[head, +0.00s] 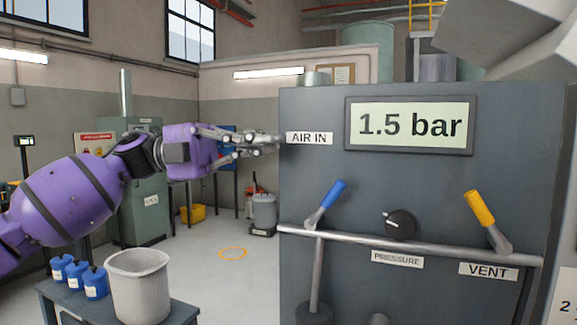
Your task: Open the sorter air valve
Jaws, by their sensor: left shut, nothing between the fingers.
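A dark grey panel (300,190) fills the right half of the head view. Below and right of its "AIR IN" label (309,138) is a lever with a blue handle (333,193), tilted up to the right. A lever with a yellow handle (480,207) stands above the "VENT" label, tilted up to the left. A black pressure knob (400,224) sits between them. The display (412,125) reads 1.5 bar. My left gripper (277,141) is shut and empty, by the panel's left edge near the "AIR IN" label, above and left of the blue handle.
A horizontal metal rail (375,247) runs across the panel below the levers. A small table (60,299) at lower left bears a white bin (138,287) and blue containers (75,273). Open floor lies left of the panel, with a yellow ring marking (233,248).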

